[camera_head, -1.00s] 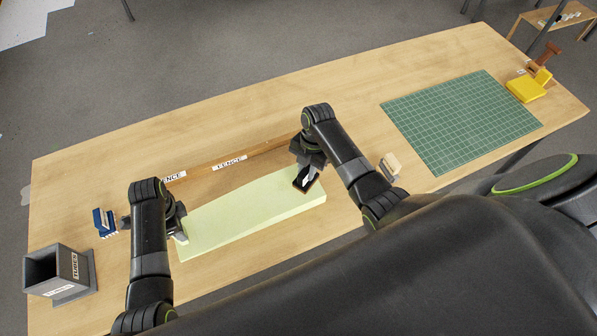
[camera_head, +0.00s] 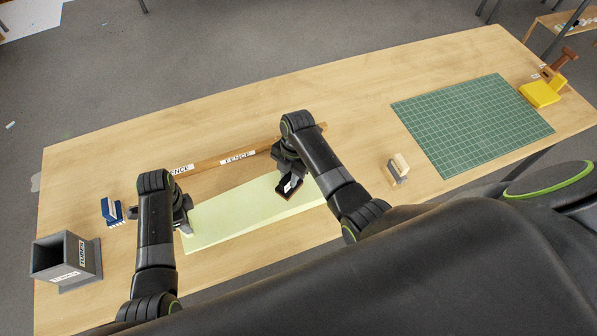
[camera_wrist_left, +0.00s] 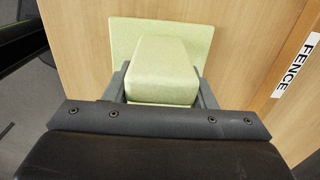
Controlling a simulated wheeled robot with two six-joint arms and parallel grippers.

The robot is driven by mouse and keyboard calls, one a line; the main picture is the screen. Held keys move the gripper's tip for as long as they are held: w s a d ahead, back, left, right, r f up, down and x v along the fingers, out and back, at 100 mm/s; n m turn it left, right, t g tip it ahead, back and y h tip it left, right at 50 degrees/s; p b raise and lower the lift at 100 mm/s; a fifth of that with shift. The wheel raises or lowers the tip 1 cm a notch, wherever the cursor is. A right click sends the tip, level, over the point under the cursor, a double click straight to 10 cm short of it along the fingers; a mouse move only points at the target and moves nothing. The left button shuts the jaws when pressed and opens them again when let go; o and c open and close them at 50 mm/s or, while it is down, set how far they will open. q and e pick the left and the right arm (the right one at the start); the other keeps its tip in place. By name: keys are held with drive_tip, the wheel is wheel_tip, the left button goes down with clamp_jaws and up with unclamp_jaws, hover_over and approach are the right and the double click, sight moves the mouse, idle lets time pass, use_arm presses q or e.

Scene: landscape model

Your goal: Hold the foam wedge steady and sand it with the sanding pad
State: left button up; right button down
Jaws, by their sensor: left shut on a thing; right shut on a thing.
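The pale green foam wedge (camera_head: 240,216) lies lengthwise on the table, in front of the wooden fence (camera_head: 212,162). My left gripper (camera_head: 186,226) is shut on the wedge's left end. In the left wrist view the wedge (camera_wrist_left: 164,68) sits between the two fingers of my left gripper (camera_wrist_left: 163,88). My right gripper (camera_head: 287,176) is shut on the dark sanding pad (camera_head: 286,190), over the right part of the wedge's top. I cannot tell whether the pad's face touches the foam. My right arm hides part of the wedge's right end.
A small wood-topped block (camera_head: 398,168) stands right of the wedge. A green cutting mat (camera_head: 472,122) and a yellow item (camera_head: 540,93) lie farther right. The table's back is clear.

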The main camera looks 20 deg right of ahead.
use_arm(q)
drive_tip(key=shift+s+f, duration=0.1)
use_arm(e)
drive_tip(key=a, duration=0.2)
drive_tip(key=shift+a, duration=0.35)
drive_tip(key=shift+w+d+f, duration=0.1)
drive_tip(key=shift+w+d, duration=0.1)
drive_tip(key=shift+d, duration=0.45)
use_arm(q)
drive_tip(key=shift+a, duration=0.15)
use_arm(e)
drive_tip(key=shift+d, duration=4.85)
use_arm(q)
drive_tip(key=shift+d, duration=0.2)
use_arm(e)
drive_tip(key=shift+a, duration=5.5)
wheel_tip(320, 180, up, 8)
drive_tip(key=shift+d, duration=0.15)
use_arm(q)
drive_tip(key=o, duration=1.5)
drive_tip(key=shift+a, duration=0.1)
use_arm(e)
drive_tip(key=shift+w, duration=0.1)
